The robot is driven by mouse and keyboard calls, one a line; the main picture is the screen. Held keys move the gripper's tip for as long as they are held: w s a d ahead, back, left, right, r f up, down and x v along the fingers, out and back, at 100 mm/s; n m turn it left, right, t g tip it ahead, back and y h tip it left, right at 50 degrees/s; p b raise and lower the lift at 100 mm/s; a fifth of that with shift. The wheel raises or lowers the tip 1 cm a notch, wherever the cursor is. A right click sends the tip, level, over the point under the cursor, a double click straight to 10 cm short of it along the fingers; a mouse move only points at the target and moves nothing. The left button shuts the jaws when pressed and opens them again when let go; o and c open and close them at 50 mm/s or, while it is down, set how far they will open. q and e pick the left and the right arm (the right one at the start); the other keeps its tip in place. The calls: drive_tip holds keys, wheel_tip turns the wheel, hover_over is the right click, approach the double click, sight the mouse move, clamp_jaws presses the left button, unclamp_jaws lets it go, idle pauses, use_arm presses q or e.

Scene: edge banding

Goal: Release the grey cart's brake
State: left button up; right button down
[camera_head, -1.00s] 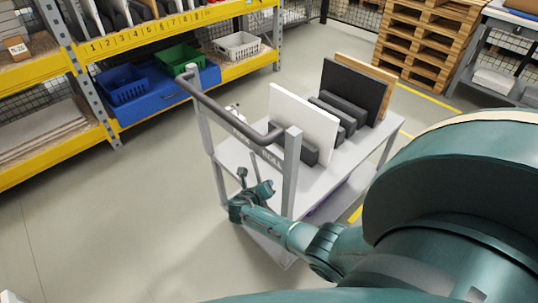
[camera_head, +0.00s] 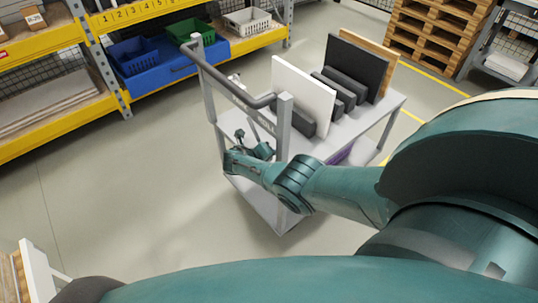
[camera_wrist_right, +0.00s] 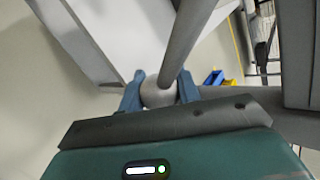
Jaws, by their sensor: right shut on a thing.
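The grey cart (camera_head: 352,125) stands in the middle of the head view, with a dark push handle (camera_head: 220,78) on two grey posts. "PARK" and "ROLL" labels show along its near edge, partly covered by the handle. My right gripper (camera_head: 252,143) is at this near end, below the handle. In the right wrist view, my right gripper (camera_wrist_right: 159,88) is shut on the round knob (camera_wrist_right: 157,95) of a grey rod, which looks like the brake lever (camera_wrist_right: 188,40). In the head view the lever is small, and its exact setting cannot be told. My left gripper is out of view.
The cart carries a white panel (camera_head: 302,92), a black panel (camera_head: 356,66) and dark blocks. A yellow shelf rack with blue, green and white bins (camera_head: 252,22) stands behind left. Wooden pallets (camera_head: 435,35) stand behind right. Floor (camera_head: 130,180) left of the cart is clear.

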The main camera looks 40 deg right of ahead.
drive_tip(key=c, duration=1.5)
unclamp_jaws()
drive_tip(key=o, duration=0.5)
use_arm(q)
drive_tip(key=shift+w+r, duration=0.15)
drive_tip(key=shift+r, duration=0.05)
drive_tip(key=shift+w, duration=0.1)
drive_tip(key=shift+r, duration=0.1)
